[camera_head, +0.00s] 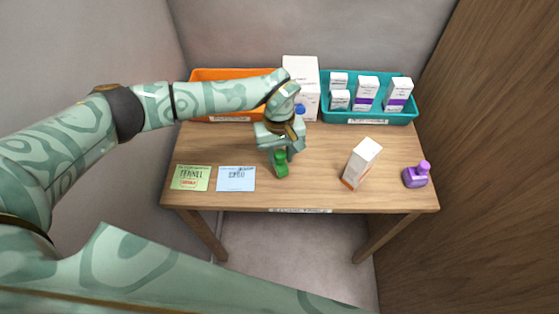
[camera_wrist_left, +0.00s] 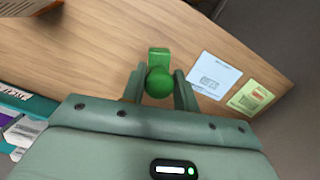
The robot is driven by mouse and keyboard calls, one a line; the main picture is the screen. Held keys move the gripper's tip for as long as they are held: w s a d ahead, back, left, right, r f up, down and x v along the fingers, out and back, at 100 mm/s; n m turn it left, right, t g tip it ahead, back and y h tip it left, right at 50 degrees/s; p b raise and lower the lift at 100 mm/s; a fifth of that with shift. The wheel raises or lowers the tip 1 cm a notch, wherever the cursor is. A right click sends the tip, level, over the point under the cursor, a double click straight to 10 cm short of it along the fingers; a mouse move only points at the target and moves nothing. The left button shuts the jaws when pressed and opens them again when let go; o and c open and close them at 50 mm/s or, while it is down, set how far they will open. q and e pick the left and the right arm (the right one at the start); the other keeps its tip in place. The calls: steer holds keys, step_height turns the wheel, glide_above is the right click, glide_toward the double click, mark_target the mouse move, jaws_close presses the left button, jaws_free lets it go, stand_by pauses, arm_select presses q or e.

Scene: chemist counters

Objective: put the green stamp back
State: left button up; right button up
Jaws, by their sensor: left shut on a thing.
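The green stamp (camera_head: 281,168) is held in my left gripper (camera_head: 279,154) over the middle front of the wooden table. In the left wrist view, the fingers of the left gripper (camera_wrist_left: 159,88) close on both sides of the round green knob of the stamp (camera_wrist_left: 159,55). The stamp's block-shaped base points away from the gripper. I cannot tell whether the base touches the tabletop. My right gripper is not in view.
A green card (camera_head: 190,178) and a blue card (camera_head: 236,179) lie front left. A white-and-orange box (camera_head: 361,163) and a purple stamp (camera_head: 415,177) stand at right. Behind are an orange tray (camera_head: 215,75), a tall white box (camera_head: 301,75) and a teal tray (camera_head: 335,115) with several boxes.

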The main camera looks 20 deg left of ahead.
mark_target(279, 162)
arm_select(q)
steer(key=f, duration=0.3)
steer(key=shift+w+a+f, duration=0.1)
steer(key=shift+a+f, duration=0.1)
steer(key=shift+f, duration=0.1)
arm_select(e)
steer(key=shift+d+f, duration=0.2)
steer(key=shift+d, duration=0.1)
arm_select(q)
steer(key=shift+f, duration=0.1)
steer(key=o, duration=0.8)
steer(key=shift+w+r, duration=0.1)
steer(key=shift+r, duration=0.4)
steer(key=r, duration=0.7)
steer(key=w+r+p, duration=0.1)
steer(key=r, duration=0.3)
steer(key=shift+a+r, duration=0.15)
steer(key=shift+a, duration=0.2)
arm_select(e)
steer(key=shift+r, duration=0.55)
